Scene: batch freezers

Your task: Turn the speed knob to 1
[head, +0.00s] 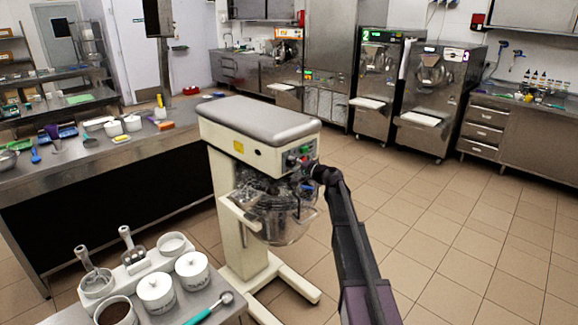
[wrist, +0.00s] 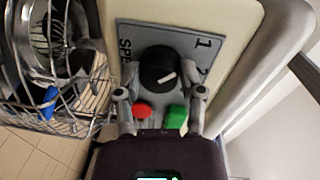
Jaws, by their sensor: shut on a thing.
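The planetary mixer (head: 258,108) stands in the middle of the head view, with my gripper (head: 308,168) at its control panel. In the wrist view the black speed knob (wrist: 157,66) sits on a grey plate (wrist: 185,34) marked with SPEED, a 1 and a partly hidden 2. The white mark on the knob slants up to the right, its right end nearer the 2 than the 1. My gripper (wrist: 160,92) is shut on the knob, one finger on each side. A red button (wrist: 142,111) and a green button (wrist: 177,116) show between the fingers.
The mixer's wire guard and bowl (wrist: 55,75) are close on the left in the wrist view. A small table with white tubs (head: 157,291) stands front left. A long steel counter (head: 150,140) is on the left. Tiled floor to the right is clear.

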